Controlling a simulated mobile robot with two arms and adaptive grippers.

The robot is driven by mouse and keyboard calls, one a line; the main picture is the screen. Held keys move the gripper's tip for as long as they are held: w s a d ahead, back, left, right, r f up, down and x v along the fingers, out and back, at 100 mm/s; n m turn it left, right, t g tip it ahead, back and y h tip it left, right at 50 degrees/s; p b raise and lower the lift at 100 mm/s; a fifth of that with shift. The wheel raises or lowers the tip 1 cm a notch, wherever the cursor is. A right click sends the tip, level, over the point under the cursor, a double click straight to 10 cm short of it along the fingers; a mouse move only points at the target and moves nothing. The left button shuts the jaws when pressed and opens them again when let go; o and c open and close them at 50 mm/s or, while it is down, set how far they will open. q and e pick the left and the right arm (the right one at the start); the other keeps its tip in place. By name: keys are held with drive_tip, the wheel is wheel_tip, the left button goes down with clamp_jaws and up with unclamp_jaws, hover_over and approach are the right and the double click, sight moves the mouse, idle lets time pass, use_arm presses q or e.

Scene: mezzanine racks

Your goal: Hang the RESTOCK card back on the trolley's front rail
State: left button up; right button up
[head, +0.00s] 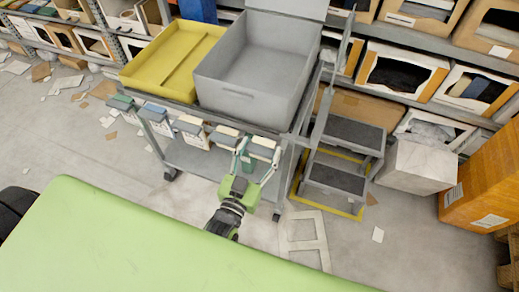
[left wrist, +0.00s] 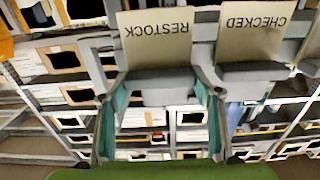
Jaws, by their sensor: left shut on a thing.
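The RESTOCK card (left wrist: 155,40) is a cream card with a grey holder, its lettering upside down in the left wrist view. My left gripper (head: 259,153) is shut on the card's grey holder (left wrist: 160,87), with one finger on each side. In the head view the held card (head: 262,146) is at the right end of the row along the trolley's front. The CHECKED card (left wrist: 250,38) is beside it, and a small gap separates their holders. The trolley (head: 185,157) is grey. The front rail is mostly hidden, so I cannot tell whether the held card touches it. My right gripper is not in view.
A yellow tray (head: 150,82) and a grey crate (head: 243,101) stand on the trolley. A grey step stool (head: 345,134) is close on its right. An orange box (head: 483,180) stands farther right. Paper scraps litter the floor.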

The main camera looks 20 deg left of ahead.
use_arm(q)
drive_tip(key=o, duration=1.1)
drive_tip(key=s, duration=1.2)
drive_tip(key=shift+a, duration=0.15)
drive_tip(key=s+d+f+m+g+h, duration=0.1)
drive_tip(key=s+f+g, duration=0.3)
drive_tip(key=f, duration=1.1)
drive_tip(key=s+d+f+m+g, duration=0.1)
drive_tip(key=s+f+g, duration=0.3)
drive_tip(key=f, duration=1)
drive_tip(key=s+a+f+g, duration=0.3)
drive_tip(key=s+f, duration=0.2)
drive_tip(key=s, duration=0.1)
drive_tip(key=s+a+f+g+y+p, duration=0.1)
drive_tip(key=s+a+f+g, duration=0.2)
drive_tip(key=s+f, duration=0.3)
drive_tip(key=s+a+f+g, duration=0.3)
drive_tip(key=s+a+f, duration=0.1)
drive_tip(key=s+f, duration=0.2)
drive_tip(key=shift+s+a+y, duration=0.1)
drive_tip(key=shift+s+y, duration=0.2)
drive_tip(key=shift+s, duration=0.5)
